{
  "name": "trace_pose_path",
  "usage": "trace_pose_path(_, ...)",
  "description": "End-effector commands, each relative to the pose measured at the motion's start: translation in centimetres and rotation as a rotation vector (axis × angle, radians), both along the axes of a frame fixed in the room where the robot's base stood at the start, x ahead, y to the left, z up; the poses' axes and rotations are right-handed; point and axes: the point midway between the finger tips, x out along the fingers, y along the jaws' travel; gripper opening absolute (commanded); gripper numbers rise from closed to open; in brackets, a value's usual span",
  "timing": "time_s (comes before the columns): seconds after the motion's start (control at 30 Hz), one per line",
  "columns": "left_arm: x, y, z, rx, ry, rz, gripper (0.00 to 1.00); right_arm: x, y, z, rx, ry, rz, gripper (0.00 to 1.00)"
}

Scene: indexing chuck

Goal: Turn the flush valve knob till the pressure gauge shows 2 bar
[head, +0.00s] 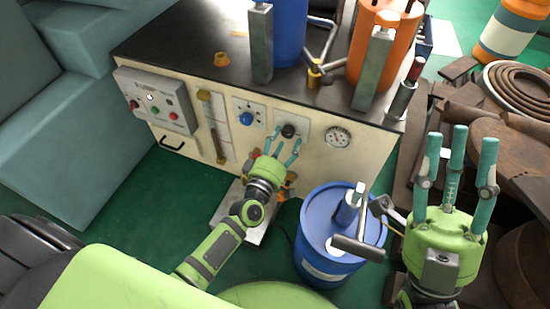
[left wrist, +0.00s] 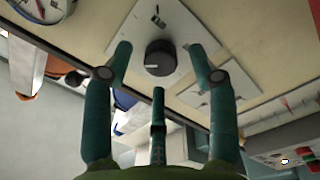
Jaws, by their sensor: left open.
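A black knob (head: 288,131) sits on a pale plate on the front of the cream cabinet; the left wrist view shows it face-on (left wrist: 160,57) with a light mark at its left side. The round white pressure gauge (head: 338,137) is to its right in the head view; part of it shows in the left wrist view (left wrist: 44,6). Its reading is too small to tell. My left gripper (head: 284,143) is open in front of the knob, its fingers spread around it, with no clear contact. My right gripper (head: 459,145) is open and empty, fingers up, far right of the cabinet.
A blue knob (head: 246,118) and a control box (head: 155,99) are left of the black knob. A blue drum (head: 325,262) with a hammer-like tool on top stands below the gauge. Brown metal parts (head: 515,145) crowd the right. Green floor is open at left.

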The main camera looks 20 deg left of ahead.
Motion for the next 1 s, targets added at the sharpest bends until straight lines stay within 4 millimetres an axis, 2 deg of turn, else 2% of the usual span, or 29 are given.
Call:
trace_pose_path(0.2, -4.9, 0.2, -0.3, 0.001, 0.006, -0.003, 0.58, 0.0, 0.1, -0.1, -0.002, 0.004, 0.001, 0.4)
trace_pose_path(0.43, -8.9, 0.4, -0.4, 0.001, 0.003, -0.003, 0.58, 0.0, 0.1, -0.2, -0.002, 0.005, 0.002, 0.4)
trace_pose_path(0.63, -10.2, 0.4, -0.4, 0.0, 0.002, -0.003, 0.58, 0.0, 0.1, -0.2, -0.003, 0.006, 0.002, 0.4)
trace_pose_path(1.0, -10.2, 0.4, -0.3, 0.0, 0.002, -0.003, 0.58, 0.0, 0.1, -0.2, -0.003, 0.006, 0.002, 0.4)
